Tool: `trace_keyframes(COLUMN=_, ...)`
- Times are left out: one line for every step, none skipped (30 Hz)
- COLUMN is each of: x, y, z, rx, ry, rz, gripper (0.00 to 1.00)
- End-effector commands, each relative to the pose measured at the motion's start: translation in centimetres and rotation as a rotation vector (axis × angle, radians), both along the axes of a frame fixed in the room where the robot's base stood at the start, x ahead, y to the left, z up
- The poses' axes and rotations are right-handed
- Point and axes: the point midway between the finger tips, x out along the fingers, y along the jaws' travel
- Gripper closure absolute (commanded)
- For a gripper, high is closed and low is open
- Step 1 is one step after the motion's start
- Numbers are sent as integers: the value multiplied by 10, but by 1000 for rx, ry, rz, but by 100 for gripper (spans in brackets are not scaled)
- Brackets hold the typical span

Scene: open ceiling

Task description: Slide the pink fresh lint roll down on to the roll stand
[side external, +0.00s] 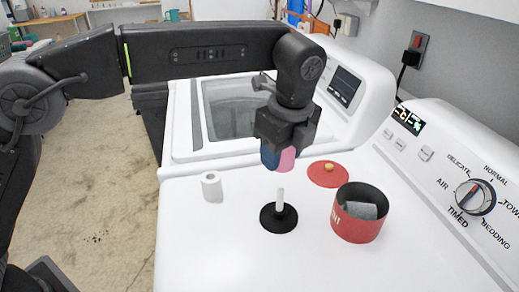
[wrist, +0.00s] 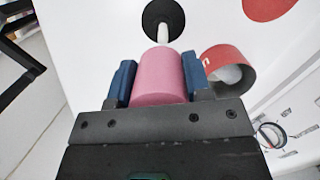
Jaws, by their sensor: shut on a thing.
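The pink lint roll (wrist: 158,80) is held between the blue fingers of my gripper (wrist: 160,80) in the wrist view. In the side view the roll (side external: 287,160) shows partly behind the fingers of my gripper (side external: 277,160), pointing down. The roll stand has a round black base (side external: 278,219) and an upright white post (side external: 280,195). The roll hangs above the post, with a gap between them in the side view. The stand's base also shows in the wrist view (wrist: 163,14), beyond the roll's far end.
A white roll (side external: 212,187) stands left of the stand. A red tin (side external: 357,226) with grey contents stands to the right, its red lid (side external: 328,174) lying behind it. All rest on the white machine top (side external: 230,250). A control panel (side external: 460,190) rises at the right.

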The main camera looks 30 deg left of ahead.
Motion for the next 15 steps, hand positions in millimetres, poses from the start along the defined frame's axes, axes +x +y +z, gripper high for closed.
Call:
trace_keyframes(x=0, y=-1, z=-1, rx=0, ry=0, rz=0, gripper=78)
trace_keyframes(x=0, y=-2, z=-2, rx=0, ry=0, rz=0, gripper=78)
trace_keyframes(x=0, y=-2, z=-4, rx=0, ry=1, rz=0, gripper=78)
trace_keyframes(x=0, y=-2, z=-6, rx=0, ry=1, rz=0, gripper=78)
trace_keyframes(x=0, y=-1, z=-8, rx=0, ry=1, rz=0, gripper=78)
trace_keyframes(x=0, y=-1, z=-11, rx=0, ry=1, rz=0, gripper=78)
trace_keyframes(x=0, y=-1, z=-14, rx=0, ry=1, rz=0, gripper=78)
trace_keyframes(x=0, y=-1, z=-16, rx=0, ry=1, rz=0, gripper=78)
trace_keyframes(x=0, y=-1, z=-20, rx=0, ry=1, rz=0, gripper=78)
trace_keyframes(x=0, y=-1, z=-22, rx=0, ry=1, rz=0, gripper=78)
trace_keyframes(x=0, y=-1, z=-25, rx=0, ry=1, rz=0, gripper=78)
trace_keyframes(x=0, y=-1, z=-28, rx=0, ry=1, rz=0, gripper=78)
trace_keyframes(x=0, y=-1, z=-30, rx=0, ry=0, rz=0, gripper=78)
trace_keyframes(x=0, y=-1, z=-32, rx=0, ry=1, rz=0, gripper=78)
trace_keyframes(x=0, y=-1, z=-35, rx=0, ry=1, rz=0, gripper=78)
